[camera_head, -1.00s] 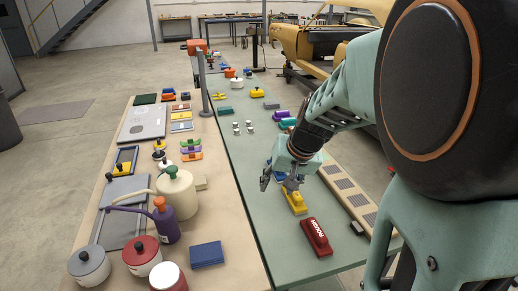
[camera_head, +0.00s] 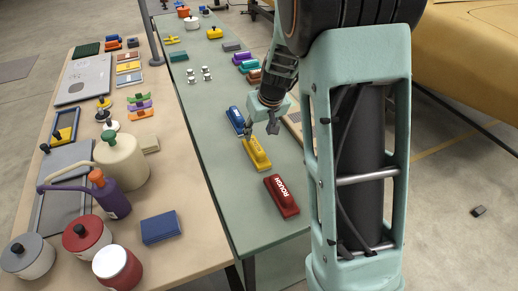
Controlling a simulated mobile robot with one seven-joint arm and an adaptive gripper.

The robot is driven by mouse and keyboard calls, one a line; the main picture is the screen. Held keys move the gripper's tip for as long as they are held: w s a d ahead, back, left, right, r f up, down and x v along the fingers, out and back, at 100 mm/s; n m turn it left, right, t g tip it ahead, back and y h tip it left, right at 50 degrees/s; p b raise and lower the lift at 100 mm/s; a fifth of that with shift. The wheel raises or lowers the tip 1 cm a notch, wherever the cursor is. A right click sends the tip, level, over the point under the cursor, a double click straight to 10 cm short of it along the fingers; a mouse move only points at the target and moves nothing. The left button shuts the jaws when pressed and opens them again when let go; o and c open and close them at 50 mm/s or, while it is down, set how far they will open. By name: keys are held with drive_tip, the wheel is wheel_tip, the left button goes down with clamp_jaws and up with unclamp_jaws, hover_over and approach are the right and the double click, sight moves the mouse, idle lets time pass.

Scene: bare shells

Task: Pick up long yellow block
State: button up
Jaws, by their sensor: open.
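The long yellow block (camera_head: 257,153) lies on the green tabletop (camera_head: 216,130), between a blue block (camera_head: 235,120) and a red block (camera_head: 281,195) with white lettering. It has a raised part along its top and runs slantwise. My gripper (camera_head: 260,127) points down just over the far end of the yellow block. Its two fingers are apart with nothing seen between them. I cannot tell how much height separates the fingertips from the block.
A wooden table (camera_head: 185,210) on the left holds pots, a cream kettle (camera_head: 121,160), a purple can (camera_head: 110,196) and a dark blue box (camera_head: 160,227). Several small white pieces (camera_head: 200,74) and coloured blocks stand farther back. The green tabletop left of the yellow block is clear.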

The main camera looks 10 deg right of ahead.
sight(256, 144)
drive_tip(key=shift+s+x, duration=0.1)
drive_tip(key=shift+x, duration=2.25)
drive_tip(key=shift+s+x, duration=0.15)
drive_tip(key=shift+x, duration=2.25)
drive_tip(key=shift+f, duration=0.35)
drive_tip(key=c, duration=1)
drive_tip(key=shift+r, duration=0.25)
drive_tip(key=shift+r+p, duration=0.2)
drive_tip(key=shift+p, duration=0.2)
wheel_tip(256, 144, up, 3)
drive_tip(key=shift+w+b, duration=0.1)
drive_tip(key=shift+b, duration=0.3)
drive_tip(key=s+r, duration=0.5)
drive_tip(key=shift+r, duration=0.35)
drive_tip(key=s+r, duration=0.1)
drive_tip(key=s, duration=0.2)
drive_tip(key=s+r, duration=0.1)
drive_tip(key=s, duration=0.2)
drive_tip(key=s+r, duration=0.2)
drive_tip(key=s, duration=0.1)
drive_tip(key=shift+s+a+b, duration=0.15)
drive_tip(key=shift+b, duration=0.2)
